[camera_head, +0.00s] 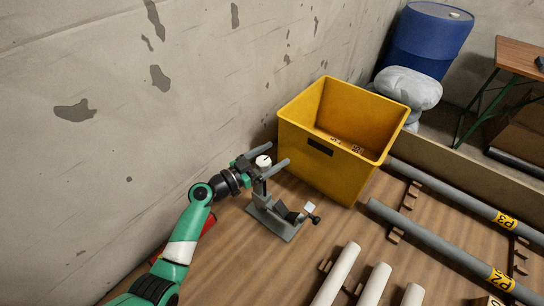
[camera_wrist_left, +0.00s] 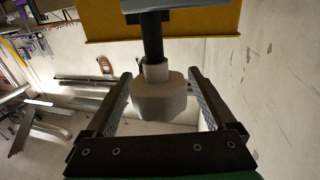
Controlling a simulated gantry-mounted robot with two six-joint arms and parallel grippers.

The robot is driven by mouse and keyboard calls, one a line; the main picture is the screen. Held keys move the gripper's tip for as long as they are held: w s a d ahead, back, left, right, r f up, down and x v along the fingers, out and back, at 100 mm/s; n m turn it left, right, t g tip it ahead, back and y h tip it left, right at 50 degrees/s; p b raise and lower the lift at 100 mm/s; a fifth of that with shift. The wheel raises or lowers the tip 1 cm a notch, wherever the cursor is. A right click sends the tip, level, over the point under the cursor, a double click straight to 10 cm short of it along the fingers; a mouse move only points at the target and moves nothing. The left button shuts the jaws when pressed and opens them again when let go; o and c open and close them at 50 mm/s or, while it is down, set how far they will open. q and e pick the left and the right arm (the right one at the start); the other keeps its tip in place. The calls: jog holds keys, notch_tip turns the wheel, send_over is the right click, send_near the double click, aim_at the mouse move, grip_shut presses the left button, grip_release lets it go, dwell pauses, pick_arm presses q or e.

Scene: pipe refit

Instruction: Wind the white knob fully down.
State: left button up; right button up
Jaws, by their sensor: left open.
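The white knob (camera_head: 264,161) sits at the top of an upright grey stand (camera_head: 273,221) on the wooden floor near the wall. My left gripper (camera_head: 279,153) is open, with one finger on each side of the knob. In the left wrist view the knob (camera_wrist_left: 160,100) is a pale, blocky piece on a dark threaded-looking rod (camera_wrist_left: 152,38). It lies between the two fingers there, with a visible gap on both sides. The stand also carries a small white block (camera_head: 309,208) and a black ball handle (camera_head: 316,221) at its right. My right gripper is not in view.
A yellow bin (camera_head: 335,165) stands just behind and right of the stand. Grey pipes labelled P2 (camera_head: 440,252) and P3 (camera_head: 450,190) lie at right, and several white pipes (camera_head: 338,273) lie in front. The concrete wall (camera_head: 150,130) is close on the left.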

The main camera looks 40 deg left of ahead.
aim_at(260, 157)
pick_arm(q)
jog(key=c, duration=1.4)
jog(key=shift+o, duration=0.2)
jog(key=shift+n+y, duration=0.4)
jog(key=shift+y, duration=0.2)
jog(key=a+n+g+y, duration=0.1)
jog(key=n+g+y, duration=0.2)
jog(key=n+y, duration=0.2)
jog(key=s+a+n+g+y, duration=0.1)
jog(key=n+g+y, duration=0.3)
jog(key=y, duration=0.4)
jog(key=s+a+n+g+y, duration=0.1)
jog(key=n+g+y, duration=0.3)
jog(key=n+y, duration=0.2)
jog(key=shift+a+f+n+y, duration=0.25)
jog(key=shift+f+n+y, duration=0.05)
jog(key=shift+r+n+g+b, duration=0.25)
jog(key=shift+n+g+b, duration=0.15)
jog(key=shift+g+b, duration=0.15)
jog(key=shift+r, duration=0.1)
